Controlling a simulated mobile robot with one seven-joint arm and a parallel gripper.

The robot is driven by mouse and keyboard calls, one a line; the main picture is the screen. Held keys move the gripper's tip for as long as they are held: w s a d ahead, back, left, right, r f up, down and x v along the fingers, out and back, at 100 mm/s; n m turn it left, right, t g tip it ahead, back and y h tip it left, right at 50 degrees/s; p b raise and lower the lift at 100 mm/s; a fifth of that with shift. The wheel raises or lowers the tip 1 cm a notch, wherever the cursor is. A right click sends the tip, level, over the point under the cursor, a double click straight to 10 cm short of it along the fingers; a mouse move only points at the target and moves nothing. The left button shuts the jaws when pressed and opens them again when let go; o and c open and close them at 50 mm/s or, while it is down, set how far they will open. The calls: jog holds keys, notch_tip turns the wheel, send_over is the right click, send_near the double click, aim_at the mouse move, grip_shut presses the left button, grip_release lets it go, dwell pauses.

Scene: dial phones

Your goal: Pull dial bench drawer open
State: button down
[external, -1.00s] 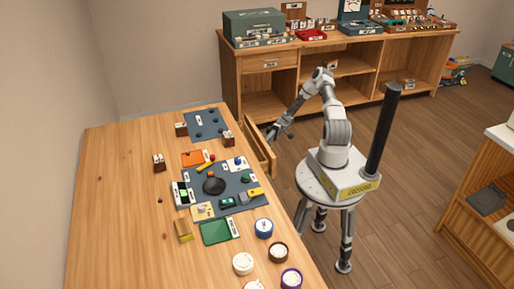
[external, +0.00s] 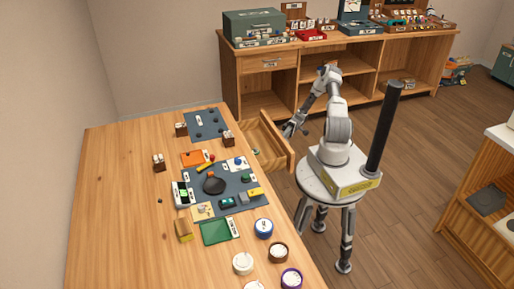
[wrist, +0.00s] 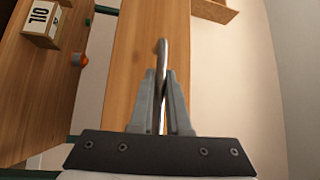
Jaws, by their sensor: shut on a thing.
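The wooden bench drawer (external: 262,140) stands pulled out from the right edge of the dial bench (external: 125,200), and its inside shows from above in the external view. My gripper (external: 290,131) is at the outer face of the drawer front (external: 283,158). In the wrist view, my gripper (wrist: 161,78) is shut on a metal drawer handle (wrist: 162,58), which stands between the two fingers. The wooden drawer front (wrist: 135,45) lies just beyond it. The handle is too small to make out in the external view.
A blue-grey mat (external: 235,190) with dial parts lies on the bench. Several round dials, one blue (external: 264,228), stand near its front. A labelled box (wrist: 41,22) shows in the wrist view.

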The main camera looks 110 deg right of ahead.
jog(key=c, duration=0.9)
grip_release()
jog(key=shift+b+v, duration=3)
jog(key=shift+v, duration=5.75)
